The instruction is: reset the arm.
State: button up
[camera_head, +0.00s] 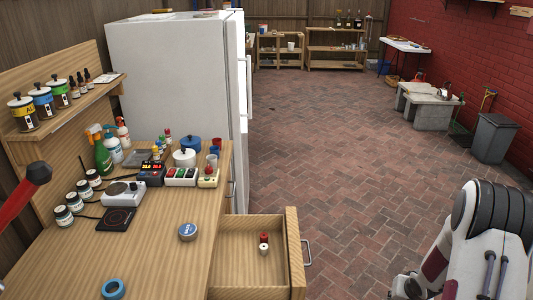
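My arm shows at the lower right, with white links, black bands and dark red patches. It is bent over the brick floor, to the right of the open drawer (246,288) and apart from it. I cannot make out my gripper's fingers in this view. The drawer is pulled out from the wooden workbench (168,262) and holds a small red piece and a small white piece (264,249).
A white fridge (175,75) stands behind. Open brick floor (330,150) lies between the bench and the sink (430,105).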

jog(key=s+a+r+g+h, duration=0.1)
jog(key=s+a+r+g, duration=0.1)
jog(key=s+r, duration=0.5)
jog(key=s+a+r+g, duration=0.1)
jog(key=s+a+r, duration=0.3)
jog(key=r, duration=0.6)
jog(key=s+a+r+n+t+y, duration=0.2)
jog(key=s+a+r+n+t, duration=0.1)
jog(key=s+a+r, duration=1.5)
notch_tip(320, 180, up, 3)
jog(key=shift+f+n+t, duration=0.2)
jog(key=shift+n+t, duration=0.1)
jog(key=shift+t, duration=0.1)
jog(key=shift+s, duration=0.1)
